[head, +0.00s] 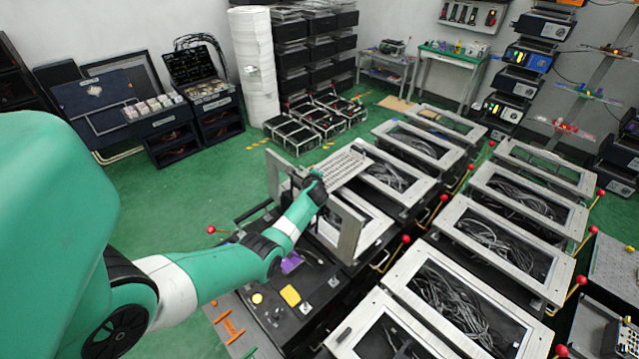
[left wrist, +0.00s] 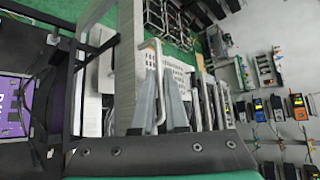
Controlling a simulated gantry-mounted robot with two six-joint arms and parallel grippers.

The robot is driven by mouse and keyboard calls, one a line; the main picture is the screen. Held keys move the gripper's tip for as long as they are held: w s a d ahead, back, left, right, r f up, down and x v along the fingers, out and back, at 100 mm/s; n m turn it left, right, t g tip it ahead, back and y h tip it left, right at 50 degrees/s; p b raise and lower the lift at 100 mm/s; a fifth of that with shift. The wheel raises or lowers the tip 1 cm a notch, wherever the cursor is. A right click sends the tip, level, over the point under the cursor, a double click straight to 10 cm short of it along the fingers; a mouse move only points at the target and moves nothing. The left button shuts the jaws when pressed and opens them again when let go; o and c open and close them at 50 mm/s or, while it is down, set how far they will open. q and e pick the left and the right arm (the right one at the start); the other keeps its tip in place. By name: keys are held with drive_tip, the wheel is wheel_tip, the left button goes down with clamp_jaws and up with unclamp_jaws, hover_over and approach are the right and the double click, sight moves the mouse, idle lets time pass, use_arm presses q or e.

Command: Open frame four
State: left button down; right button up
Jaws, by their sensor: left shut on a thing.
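A grey metal frame (head: 349,236) stands tilted up, nearly upright, over its opening in the row of dark cabinets. I cannot read a number on it. My left gripper (head: 314,181) is at this raised frame, and its fingertips are partly hidden by the wrist and the frame. In the left wrist view, the fingers (left wrist: 162,100) are shut on a pale bent-bar handle (left wrist: 157,75). The raised frame's thick grey edge (left wrist: 125,65) is just left of the fingers there. My right gripper is not in view.
A perforated light panel (head: 342,167) is behind the raised frame. Several closed frames (head: 491,245) over cables lie to the right. Red-knobbed levers (head: 406,240) stick up between the rows. Green floor (head: 215,195) is clear to the left.

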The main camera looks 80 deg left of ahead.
use_arm(q)
drive_tip(key=shift+w+a+f, duration=0.1)
drive_tip(key=shift+w+a, duration=0.1)
drive_tip(key=shift+w, duration=0.1)
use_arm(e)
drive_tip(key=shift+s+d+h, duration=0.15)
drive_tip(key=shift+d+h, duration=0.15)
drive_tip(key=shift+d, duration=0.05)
use_arm(q)
drive_tip(key=c, duration=0.9)
unclamp_jaws()
drive_tip(key=shift+c, duration=0.2)
drive_tip(key=p+v, duration=0.8)
drive_tip(key=v, duration=0.3)
drive_tip(key=shift+d+r, duration=0.15)
drive_tip(key=shift+r, duration=0.15)
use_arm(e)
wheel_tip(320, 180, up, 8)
